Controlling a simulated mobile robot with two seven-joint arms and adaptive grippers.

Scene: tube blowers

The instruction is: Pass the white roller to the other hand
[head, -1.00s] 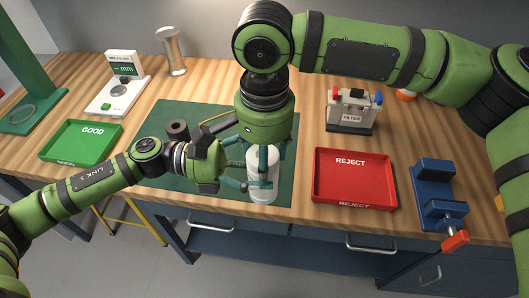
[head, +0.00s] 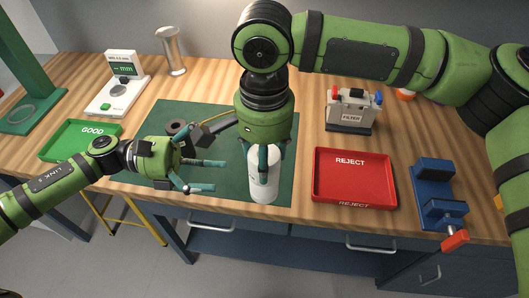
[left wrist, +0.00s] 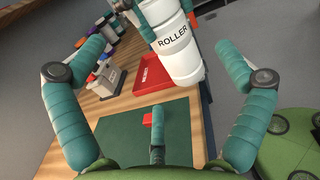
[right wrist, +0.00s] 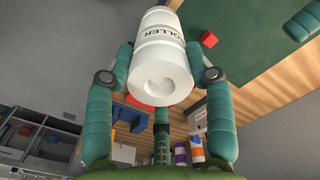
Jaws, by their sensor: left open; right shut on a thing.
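The white roller (head: 264,182) is upright in my right gripper (head: 264,148), above the front part of the green mat. It reads "ROLLER" in the left wrist view (left wrist: 180,52), and its end faces the camera in the right wrist view (right wrist: 163,78). My right gripper (right wrist: 160,75) is shut on it with fingers on both sides. My left gripper (head: 205,176) is open and empty, to the left of the roller and apart from it, its fingers pointing toward it. In the left wrist view the roller is beyond the open fingers (left wrist: 158,75).
The green mat (head: 225,190) lies under the grippers. A green GOOD tray (head: 75,150) is at left, a red REJECT tray (head: 355,190) at right.

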